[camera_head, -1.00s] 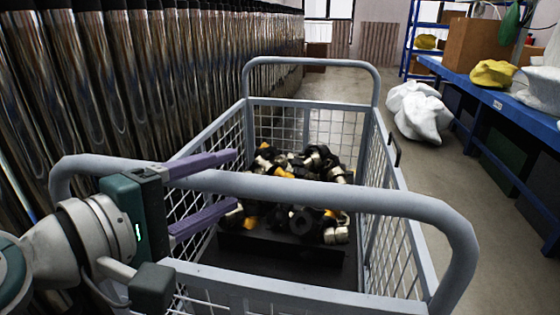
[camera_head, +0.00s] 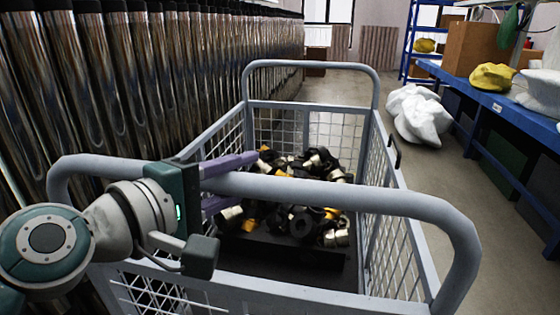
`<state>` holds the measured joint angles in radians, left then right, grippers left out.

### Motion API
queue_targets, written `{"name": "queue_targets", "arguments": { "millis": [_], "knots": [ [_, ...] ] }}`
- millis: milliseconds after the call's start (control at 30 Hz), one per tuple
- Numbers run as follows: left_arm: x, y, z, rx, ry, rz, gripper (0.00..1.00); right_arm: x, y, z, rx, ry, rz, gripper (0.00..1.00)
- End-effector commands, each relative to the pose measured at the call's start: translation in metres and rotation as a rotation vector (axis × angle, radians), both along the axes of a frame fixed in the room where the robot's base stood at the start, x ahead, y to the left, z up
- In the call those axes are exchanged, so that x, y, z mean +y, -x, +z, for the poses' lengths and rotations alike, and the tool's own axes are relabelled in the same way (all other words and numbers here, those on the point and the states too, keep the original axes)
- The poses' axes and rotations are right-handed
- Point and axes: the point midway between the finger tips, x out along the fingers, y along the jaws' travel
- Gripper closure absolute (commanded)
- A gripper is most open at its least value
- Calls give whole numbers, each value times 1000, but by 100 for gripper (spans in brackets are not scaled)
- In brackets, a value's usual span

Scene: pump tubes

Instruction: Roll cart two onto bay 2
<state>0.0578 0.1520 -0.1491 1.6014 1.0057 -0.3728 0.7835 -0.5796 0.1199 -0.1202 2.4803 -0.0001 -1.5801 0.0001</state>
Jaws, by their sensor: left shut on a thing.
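A grey wire-mesh cart (camera_head: 420,255) stands right in front of me, with a raised tube handle (camera_head: 350,193) at its near end and another at its far end. Black, brass and yellow fittings (camera_head: 300,220) lie heaped inside it. My left gripper (camera_head: 232,181) is shut on the near handle, left of its middle, with one purple finger above the bar and one below. My right gripper is not in view. I cannot make out a number on the cart or a marking of bay 2.
A row of shiny metal tubes (camera_head: 150,90) stands close along the left. A blue bench (camera_head: 515,105) with a cardboard box (camera_head: 475,47) and sacks runs along the right. A white sack (camera_head: 420,115) lies on the floor beside it. Open floor (camera_head: 345,88) extends beyond the cart.

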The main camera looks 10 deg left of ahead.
Motion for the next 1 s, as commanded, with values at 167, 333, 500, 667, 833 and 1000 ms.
{"name": "queue_targets", "arguments": {
  "millis": [167, 333, 500, 667, 833, 1000],
  "knots": [
    [0, 0, 0, 1, 0, 0, 95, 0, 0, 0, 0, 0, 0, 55],
    [0, 0, -1, 1, 0, 0, 100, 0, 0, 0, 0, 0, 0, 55],
    [0, 0, -1, 1, 0, 0, 100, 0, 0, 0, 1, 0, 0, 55],
    [0, 0, -1, 2, -1, 0, 100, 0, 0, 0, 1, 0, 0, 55],
    [0, 0, -1, 2, -1, 0, 100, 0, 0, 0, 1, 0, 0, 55],
    [0, 0, -1, 2, -1, 0, 100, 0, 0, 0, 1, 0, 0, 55]
  ]
}}
